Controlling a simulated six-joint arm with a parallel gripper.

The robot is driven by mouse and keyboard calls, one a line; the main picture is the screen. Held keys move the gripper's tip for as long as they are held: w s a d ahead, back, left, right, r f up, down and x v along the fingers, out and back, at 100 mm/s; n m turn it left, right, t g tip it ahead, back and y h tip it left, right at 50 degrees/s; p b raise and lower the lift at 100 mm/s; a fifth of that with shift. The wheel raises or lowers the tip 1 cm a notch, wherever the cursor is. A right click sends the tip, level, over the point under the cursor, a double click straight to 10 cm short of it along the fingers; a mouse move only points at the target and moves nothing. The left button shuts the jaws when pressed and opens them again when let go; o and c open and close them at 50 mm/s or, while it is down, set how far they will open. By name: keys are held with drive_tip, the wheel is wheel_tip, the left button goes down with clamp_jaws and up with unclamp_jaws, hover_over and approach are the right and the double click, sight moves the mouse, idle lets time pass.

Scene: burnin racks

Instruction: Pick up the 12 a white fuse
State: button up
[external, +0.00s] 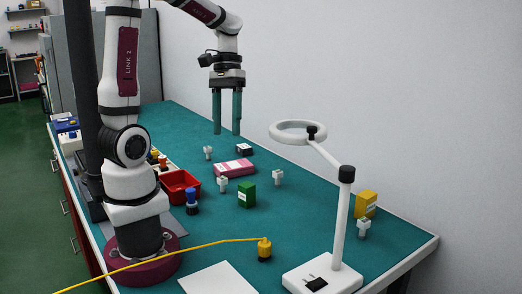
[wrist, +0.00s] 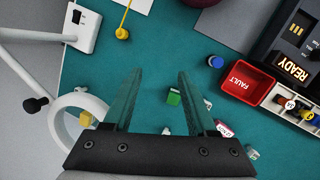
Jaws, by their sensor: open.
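Several small white fuses stand on the green bench mat in the external view: one at the back (external: 208,152), one left of the green block (external: 222,184), one right of it (external: 278,177) and one near the right edge (external: 364,228). Their ratings are too small to read, so I cannot tell which is the 12 A one. A small white piece shows low between the fingers in the wrist view (wrist: 166,131). My gripper (external: 227,132) is open and empty, pointing down high above the mat; its fingers also show in the wrist view (wrist: 160,72).
A green block (external: 246,195), pink block (external: 234,168), dark block (external: 244,149) and yellow block (external: 366,204) stand among the fuses. A red FAULT tray (wrist: 246,83) is beside a blue-topped part (external: 192,197). A white ring lamp (external: 342,220) rises at right. A yellow cord crosses the front.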

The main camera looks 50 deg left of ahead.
sight(273, 186)
drive_tip(key=w+a+f+n+t+h, duration=0.1)
drive_tip(key=w+a+f+n+h, duration=0.1)
drive_tip(key=w+a+n+h, duration=0.3)
drive_tip(key=w+a+f+n, duration=0.2)
drive_tip(key=w+n, duration=0.1)
drive_tip(key=w, duration=0.4)
drive_tip(key=w+a+f+n+t+h, duration=0.1)
drive_tip(key=a+f+n+t, duration=0.1)
drive_tip(key=a+f+n, duration=0.1)
drive_tip(key=w+a+f+n+t+h, duration=0.1)
drive_tip(key=a+f+n+t+h, duration=0.1)
drive_tip(key=a+f+n, duration=0.2)
drive_tip(key=w+a+f+n+t+h, duration=0.1)
drive_tip(key=w+a+f+n+t, duration=0.1)
drive_tip(key=a+f+n, duration=0.2)
drive_tip(key=shift+a+f+t, duration=0.15)
drive_tip(key=shift+a+f, duration=0.4)
drive_tip(key=shift+a, duration=0.35)
drive_tip(key=shift+a+f+t, duration=0.1)
drive_tip(key=shift+a+f, duration=0.4)
drive_tip(key=shift+a, duration=0.4)
drive_tip(key=shift+a+f+t, duration=0.15)
drive_tip(key=shift+a+f, duration=0.4)
drive_tip(key=shift+a, duration=0.35)
drive_tip(key=x, duration=1.5)
drive_tip(key=shift+s+d+r, duration=0.1)
drive_tip(key=shift+s+d, duration=0.05)
drive_tip(key=shift+d, duration=0.35)
clamp_jaws()
